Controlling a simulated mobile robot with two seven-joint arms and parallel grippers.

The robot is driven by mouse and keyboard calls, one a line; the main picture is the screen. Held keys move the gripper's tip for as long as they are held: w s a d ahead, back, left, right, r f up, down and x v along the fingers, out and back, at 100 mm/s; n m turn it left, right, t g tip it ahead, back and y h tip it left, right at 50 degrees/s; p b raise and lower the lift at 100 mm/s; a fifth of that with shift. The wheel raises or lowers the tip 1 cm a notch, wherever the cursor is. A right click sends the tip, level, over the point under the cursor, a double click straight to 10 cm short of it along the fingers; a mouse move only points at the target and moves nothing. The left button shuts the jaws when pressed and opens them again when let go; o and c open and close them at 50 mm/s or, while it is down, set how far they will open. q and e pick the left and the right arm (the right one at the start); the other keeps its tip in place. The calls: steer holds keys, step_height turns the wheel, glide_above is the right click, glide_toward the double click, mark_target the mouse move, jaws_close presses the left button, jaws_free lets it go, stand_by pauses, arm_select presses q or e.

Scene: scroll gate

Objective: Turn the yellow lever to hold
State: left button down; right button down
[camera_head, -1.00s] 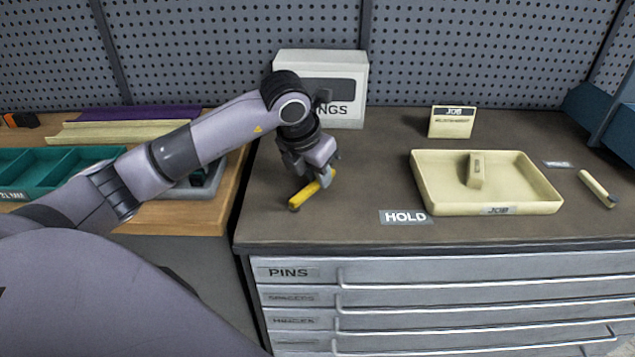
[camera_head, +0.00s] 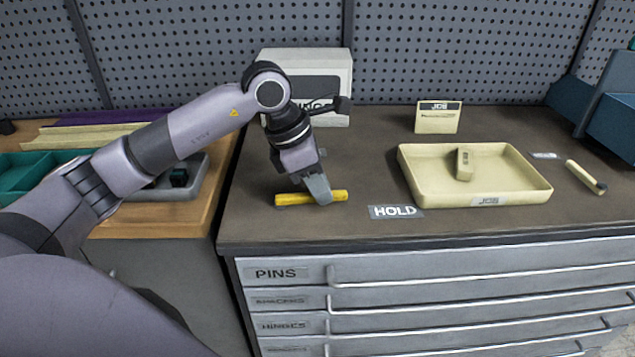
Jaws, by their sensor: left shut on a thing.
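The yellow lever (camera_head: 292,199) lies across the dark worktop, roughly level from left to right in the picture. Its right end points toward the HOLD label (camera_head: 396,212), with a small gap between them. My left gripper (camera_head: 318,190) comes down from above and is shut on the lever, right of its middle. The fingers hide part of the lever. My right gripper is not in view.
A cream JOB tray (camera_head: 425,190) with a small block (camera_head: 464,165) in it stands to the right. A cream JOB card (camera_head: 437,118) and a grey-white box (camera_head: 335,75) stand behind. A cream stick (camera_head: 584,177) lies far right. Drawers (camera_head: 290,274) are below the front edge.

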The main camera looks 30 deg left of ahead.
mark_target(304, 196)
arm_select(q)
steer(key=shift+s+d+m, duration=0.15)
steer(key=shift+s+m, duration=0.05)
steer(key=shift+m, duration=0.3)
steer(key=c, duration=1.1)
jaws_free()
steer(key=shift+v, duration=3.6)
